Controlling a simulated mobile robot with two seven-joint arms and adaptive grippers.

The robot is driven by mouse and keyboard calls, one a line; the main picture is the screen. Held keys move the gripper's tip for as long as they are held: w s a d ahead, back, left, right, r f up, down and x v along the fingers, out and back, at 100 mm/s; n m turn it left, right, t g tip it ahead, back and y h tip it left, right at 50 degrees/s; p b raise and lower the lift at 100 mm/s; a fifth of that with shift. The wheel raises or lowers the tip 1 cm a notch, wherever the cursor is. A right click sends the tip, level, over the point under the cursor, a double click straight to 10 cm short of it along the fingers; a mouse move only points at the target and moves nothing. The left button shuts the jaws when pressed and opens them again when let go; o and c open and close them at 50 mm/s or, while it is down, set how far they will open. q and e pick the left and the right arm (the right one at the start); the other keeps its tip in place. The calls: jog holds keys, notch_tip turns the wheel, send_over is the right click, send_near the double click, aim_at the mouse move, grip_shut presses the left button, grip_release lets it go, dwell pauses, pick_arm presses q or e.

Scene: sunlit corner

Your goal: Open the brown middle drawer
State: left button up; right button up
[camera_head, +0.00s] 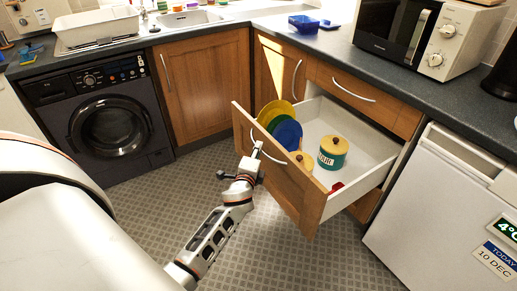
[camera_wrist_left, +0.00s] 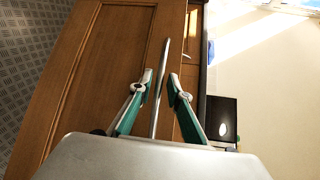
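The brown middle drawer (camera_head: 290,190) stands pulled well out of the counter unit, below a closed upper drawer front. Its wooden front has a curved metal handle (camera_head: 268,153), which also shows in the left wrist view (camera_wrist_left: 161,80). My left gripper (camera_head: 256,146) is at this handle. In the left wrist view the two fingers (camera_wrist_left: 160,78) stand apart on either side of the handle, with a small gap showing on each side. The drawer holds yellow and blue plates, a teal jar (camera_head: 333,155) with a yellow lid, and another yellow-lidded item partly hidden. My right gripper is not in view.
A white fridge (camera_head: 425,215) stands right of the drawer. A closed wooden cupboard (camera_head: 203,85) and a dark washing machine (camera_head: 110,125) are at the left. A microwave (camera_head: 405,35) sits on the counter. The tiled floor before the drawer is clear.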

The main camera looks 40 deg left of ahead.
pick_arm(q)
jog(key=shift+x, duration=1)
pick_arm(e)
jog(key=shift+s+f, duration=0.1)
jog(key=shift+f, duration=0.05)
pick_arm(q)
jog(key=shift+c, duration=0.4)
grip_shut()
jog(key=shift+w, duration=0.1)
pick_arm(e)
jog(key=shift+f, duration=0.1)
pick_arm(q)
jog(key=shift+w+d+b, duration=0.15)
jog(key=shift+w+b, duration=0.1)
jog(key=shift+b, duration=0.05)
jog(key=w+d, duration=0.1)
jog(key=w, duration=0.1)
jog(key=w+b, duration=0.1)
jog(key=w, duration=0.1)
jog(key=w+d+b, duration=0.1)
jog(key=w, duration=0.1)
jog(key=shift+w+d+f, duration=0.2)
jog(key=shift+d, duration=0.15)
jog(key=shift+w+d+r, duration=0.1)
jog(key=shift+w+r, duration=0.05)
jog(key=shift+w, duration=0.05)
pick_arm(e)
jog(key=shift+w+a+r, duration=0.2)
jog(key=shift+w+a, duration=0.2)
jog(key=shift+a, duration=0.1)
